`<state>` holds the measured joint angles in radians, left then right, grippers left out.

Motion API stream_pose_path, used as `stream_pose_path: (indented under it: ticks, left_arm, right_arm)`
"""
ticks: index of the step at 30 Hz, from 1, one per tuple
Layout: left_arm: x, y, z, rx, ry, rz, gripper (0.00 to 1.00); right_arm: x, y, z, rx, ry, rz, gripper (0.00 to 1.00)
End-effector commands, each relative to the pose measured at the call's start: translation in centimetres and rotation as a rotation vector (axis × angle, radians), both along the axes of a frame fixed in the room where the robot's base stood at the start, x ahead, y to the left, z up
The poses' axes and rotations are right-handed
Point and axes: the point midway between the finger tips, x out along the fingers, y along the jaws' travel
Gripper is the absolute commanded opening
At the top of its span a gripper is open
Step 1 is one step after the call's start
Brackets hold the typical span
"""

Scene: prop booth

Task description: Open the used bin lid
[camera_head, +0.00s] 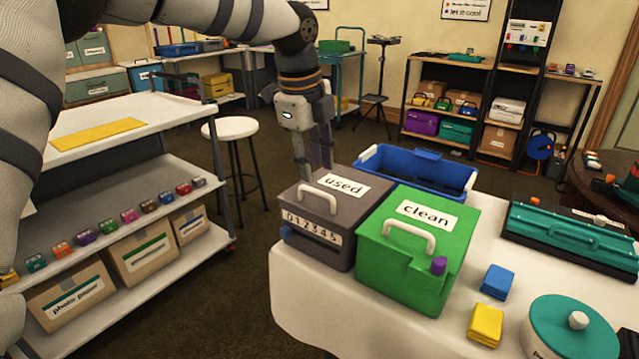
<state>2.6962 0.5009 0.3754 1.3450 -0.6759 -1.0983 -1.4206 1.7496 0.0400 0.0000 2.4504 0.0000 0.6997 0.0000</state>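The used bin (313,241) is a grey box with a flat lid (355,199) marked "used". The lid lies shut on it, with a pale loop handle (317,196) near its front edge. My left gripper (312,168) points down at the bin's back left edge, behind the handle. Its two fingers are apart, with nothing seen between them. Their tips are close to the lid's back edge, and I cannot tell whether they touch it. My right gripper is not in view.
A green bin (405,268) marked "clean" stands right beside the used bin. A blue open crate (415,172) is behind them. Blue (497,281) and yellow (485,324) blocks and a teal round lidded container (570,338) lie to the right on the white table (440,338).

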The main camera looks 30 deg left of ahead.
Motion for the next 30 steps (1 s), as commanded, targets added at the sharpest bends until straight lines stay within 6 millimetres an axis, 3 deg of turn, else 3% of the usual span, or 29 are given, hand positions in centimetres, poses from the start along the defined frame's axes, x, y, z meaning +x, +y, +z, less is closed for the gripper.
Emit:
stream_pose_path:
  ticks: [3,9,17,21,30]
  left_arm:
    - [0.5,-0.1,-2.9,-0.001,0.006,0.002,0.3]
    - [1.0,-0.1,-5.0,0.0,0.002,0.001,0.3]
    - [1.0,-0.1,-5.1,0.0,-0.001,0.002,0.3]
    - [1.0,-0.1,-5.1,0.0,-0.001,0.002,0.0]
    - [1.0,-0.1,-5.1,0.001,0.003,0.001,0.0]
  right_arm:
    - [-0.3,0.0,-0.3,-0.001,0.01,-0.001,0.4]
    - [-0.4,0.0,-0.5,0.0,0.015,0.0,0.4]
    - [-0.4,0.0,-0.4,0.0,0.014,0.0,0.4]
    - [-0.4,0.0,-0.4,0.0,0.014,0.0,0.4]
    - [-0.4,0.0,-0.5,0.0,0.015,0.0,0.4]
